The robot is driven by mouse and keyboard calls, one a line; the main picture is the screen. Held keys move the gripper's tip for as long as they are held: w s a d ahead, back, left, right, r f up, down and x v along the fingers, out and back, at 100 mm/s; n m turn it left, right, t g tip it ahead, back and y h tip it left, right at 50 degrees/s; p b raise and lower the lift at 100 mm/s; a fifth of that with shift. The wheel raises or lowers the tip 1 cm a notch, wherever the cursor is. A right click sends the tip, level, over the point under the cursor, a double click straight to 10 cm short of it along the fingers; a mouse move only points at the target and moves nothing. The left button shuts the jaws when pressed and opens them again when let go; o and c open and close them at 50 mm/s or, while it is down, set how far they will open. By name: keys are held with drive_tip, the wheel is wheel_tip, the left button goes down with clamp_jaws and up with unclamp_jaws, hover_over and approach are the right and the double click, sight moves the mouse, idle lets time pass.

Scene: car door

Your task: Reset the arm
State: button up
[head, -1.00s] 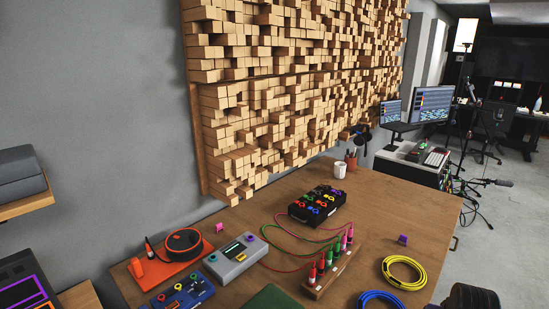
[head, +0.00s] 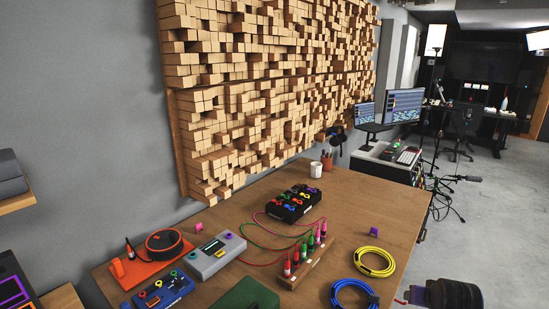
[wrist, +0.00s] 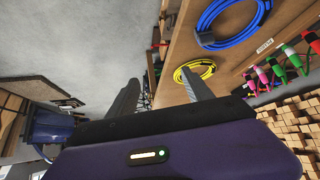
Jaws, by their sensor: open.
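My gripper (wrist: 157,88) is open in the wrist view. Its two dark fingers are apart, with nothing between them. The wrist view is tilted, and the wooden table (wrist: 230,55) fills its upper right, beyond the fingers. In the head view, a dark rounded part of my arm (head: 448,294) shows at the lower right, beside the table's front right side. The fingers cannot be made out there.
The table (head: 385,205) holds a yellow cable coil (head: 375,262), a blue coil (head: 354,294), a wooden rack of coloured plugs (head: 309,264), a black box (head: 296,204), a grey device (head: 214,256) and a white mug (head: 315,169). Open floor (head: 480,235) lies to the right.

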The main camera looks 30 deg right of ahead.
drive_tip(key=s+a+r+n+t+h, duration=0.1)
drive_tip(key=a+r+n+t, duration=0.15)
drive_tip(key=a, duration=0.55)
drive_tip(key=s+a+r+n+t, duration=0.15)
drive_tip(key=a+t, duration=0.25)
drive_tip(key=a, duration=0.4)
drive_tip(key=s+a+r+n+t+h, duration=0.1)
drive_tip(key=s+a+r+t, duration=0.15)
drive_tip(key=a, duration=0.55)
drive_tip(key=s+a+r+n+y+b, duration=0.1)
drive_tip(key=s+a+y, duration=0.3)
drive_tip(key=s+a, duration=0.5)
drive_tip(key=s+a+r+n+y+b, duration=0.1)
drive_tip(key=s+a+r+n+y, duration=0.2)
drive_tip(key=s+a, duration=0.7)
drive_tip(key=shift+s+a+r+n+t+y, duration=0.25)
drive_tip(key=shift+a+n+y, duration=0.2)
drive_tip(key=shift+a, duration=0.25)
